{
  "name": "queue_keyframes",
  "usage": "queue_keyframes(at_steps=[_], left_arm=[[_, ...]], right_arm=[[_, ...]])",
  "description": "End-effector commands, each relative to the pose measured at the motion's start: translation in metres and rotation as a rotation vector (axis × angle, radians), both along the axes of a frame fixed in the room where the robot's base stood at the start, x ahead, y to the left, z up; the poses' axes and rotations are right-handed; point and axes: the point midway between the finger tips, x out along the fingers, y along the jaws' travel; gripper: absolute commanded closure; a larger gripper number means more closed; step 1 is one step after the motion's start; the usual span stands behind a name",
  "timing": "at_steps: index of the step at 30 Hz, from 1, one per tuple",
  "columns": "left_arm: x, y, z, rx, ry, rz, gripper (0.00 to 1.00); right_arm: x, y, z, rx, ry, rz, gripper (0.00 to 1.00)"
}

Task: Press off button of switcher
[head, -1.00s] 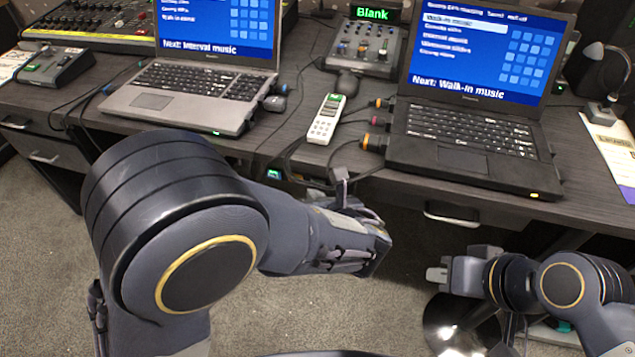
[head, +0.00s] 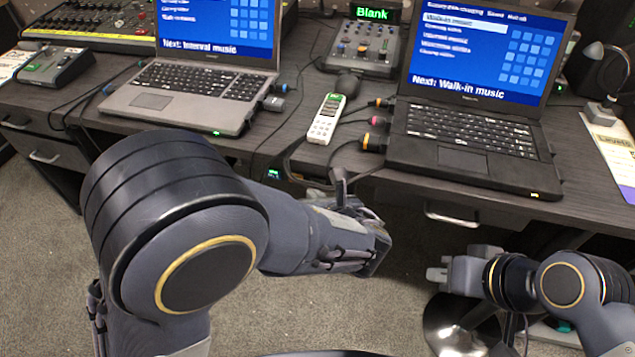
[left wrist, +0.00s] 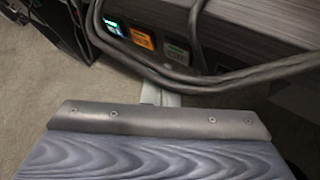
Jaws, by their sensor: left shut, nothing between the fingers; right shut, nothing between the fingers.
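No label naming a switcher is readable. Under the desk's front edge, the left wrist view shows a lit green button or panel (left wrist: 115,29), an orange-marked one (left wrist: 142,40) and a grey one (left wrist: 176,51). The green light also shows small in the head view (head: 273,174). Dark cables (left wrist: 150,72) hang in front of them. My left gripper (head: 340,183) is shut and empty, just in front of the desk edge; its pale fingertips (left wrist: 160,96) are below the cables, apart from the panels. My right gripper (head: 436,269) is shut and empty, low at the right.
On the desk (head: 290,140) are a silver laptop (head: 190,90), a black laptop (head: 465,140), a white remote (head: 326,119), a fader box (head: 361,45) reading "Blank" and a small box with a green button (head: 52,68). A round metal base (head: 455,330) stands below my right gripper.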

Motion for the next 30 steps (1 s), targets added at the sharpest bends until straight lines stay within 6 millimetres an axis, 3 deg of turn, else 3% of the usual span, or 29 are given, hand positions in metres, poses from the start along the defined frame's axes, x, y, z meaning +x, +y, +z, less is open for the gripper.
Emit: queue_keyframes(at_steps=[30], left_arm=[[0.0082, -0.0027, 0.0004, 0.000, 0.000, 0.000, 1.00]], right_arm=[[0.0000, 0.0000, 0.0034, 0.000, 0.000, 0.000, 1.00]])
